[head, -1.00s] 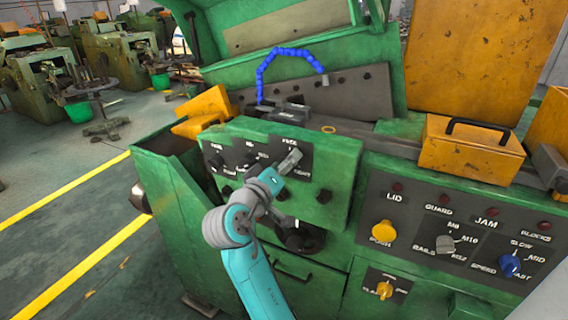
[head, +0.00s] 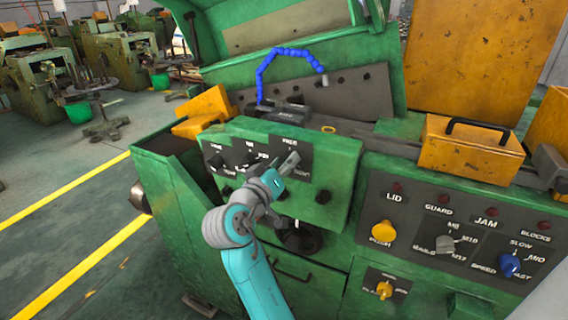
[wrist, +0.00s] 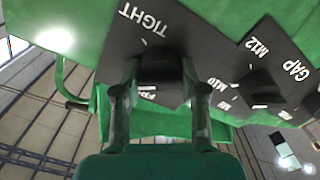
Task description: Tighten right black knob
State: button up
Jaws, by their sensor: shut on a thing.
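The right black knob (wrist: 158,66) sits on a dark plate marked TIGHT in the wrist view. My gripper (wrist: 158,84) has one finger on each side of it and is shut on it. In the head view my gripper (head: 289,164) is at the right end of the upper row of the green control box (head: 335,165), hiding the knob there. Two other black knobs of that row, the left one (head: 217,161) and the middle one (head: 247,161), show to its left. Another knob with an M12 label (wrist: 262,84) is right of my gripper in the wrist view.
More black knobs, one at the lower right (head: 323,196), sit below the row, close to my arm. A grey panel (head: 420,215) with yellow, grey and blue knobs stands at right. A yellow box (head: 470,150) rests above it. Open floor lies left.

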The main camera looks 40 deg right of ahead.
jog(key=m, duration=0.6)
jog(key=shift+s, duration=0.1)
jog(key=m, duration=0.5)
jog(key=shift+m, duration=0.4)
dwell(0.3)
jog(key=o, duration=1.1)
jog(key=shift+o, duration=0.2)
jog(key=v, duration=1.2)
